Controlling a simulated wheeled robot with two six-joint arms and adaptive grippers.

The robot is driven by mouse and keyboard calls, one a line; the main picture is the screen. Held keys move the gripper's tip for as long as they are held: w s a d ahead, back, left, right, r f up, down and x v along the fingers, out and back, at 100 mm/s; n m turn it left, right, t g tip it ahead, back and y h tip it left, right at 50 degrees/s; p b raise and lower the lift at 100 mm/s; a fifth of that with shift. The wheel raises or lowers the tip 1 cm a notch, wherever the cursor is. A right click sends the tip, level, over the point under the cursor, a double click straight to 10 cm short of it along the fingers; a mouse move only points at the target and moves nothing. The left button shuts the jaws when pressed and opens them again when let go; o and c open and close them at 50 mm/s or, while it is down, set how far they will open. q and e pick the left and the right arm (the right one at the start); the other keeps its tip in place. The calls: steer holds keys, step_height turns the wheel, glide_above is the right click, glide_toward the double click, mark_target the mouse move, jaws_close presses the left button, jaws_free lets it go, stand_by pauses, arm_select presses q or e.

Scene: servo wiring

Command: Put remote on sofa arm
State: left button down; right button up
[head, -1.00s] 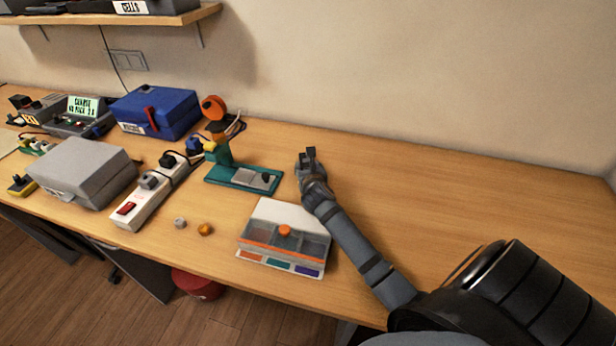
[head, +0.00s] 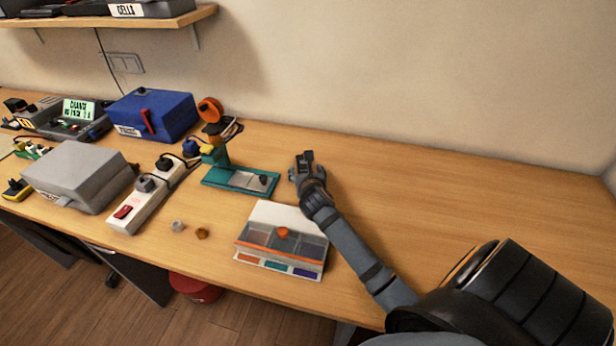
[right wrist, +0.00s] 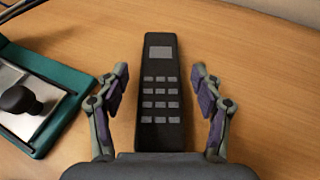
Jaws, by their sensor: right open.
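A black remote (right wrist: 160,90) with a small grey screen and rows of grey buttons lies on the wooden table in the right wrist view. My right gripper (right wrist: 161,80) is open, with one finger on each side of the remote and a gap on both sides. In the head view my right gripper (head: 303,165) is low over the table, right of the green stand; the remote is hard to tell from the fingers there. No sofa arm shows in any view. My left gripper is not in view.
The green stand (head: 215,177) with an orange top is close left of my right gripper. A compartment box (head: 285,213) is in front. A power strip (head: 140,208), grey case (head: 75,170) and blue case (head: 160,112) stand left. The table's right side is clear.

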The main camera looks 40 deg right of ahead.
mark_target(306, 171)
steer(key=v, duration=1)
steer(key=shift+s+a, duration=0.1)
steer(key=shift+s, duration=0.05)
steer(key=shift+o, duration=0.5)
steer(key=shift+r, duration=0.15)
steer(key=r+p, duration=0.1)
steer(key=p, duration=0.5)
steer(key=shift+d+r, duration=0.15)
steer(key=shift+d, duration=0.05)
steer(key=p, duration=0.1)
steer(key=f+p, duration=0.1)
steer(key=p, duration=0.1)
steer(key=shift+s+a, duration=0.1)
steer(key=shift+s, duration=0.15)
steer(key=shift+s+f, duration=0.1)
steer(key=shift+f, duration=0.4)
steer(key=x, duration=0.5)
steer(key=shift+w+f, duration=0.1)
steer(key=shift+w, duration=0.45)
steer(key=x, duration=0.5)
steer(key=shift+s+f+p, duration=0.1)
steer(key=shift+p, duration=0.25)
steer(key=shift+s+a, duration=0.1)
steer(key=shift+s, duration=0.1)
steer(key=c, duration=1.4)
step_height(306, 171, up, 10)
steer(key=shift+w+r+p, duration=0.1)
steer(key=shift+p, duration=0.35)
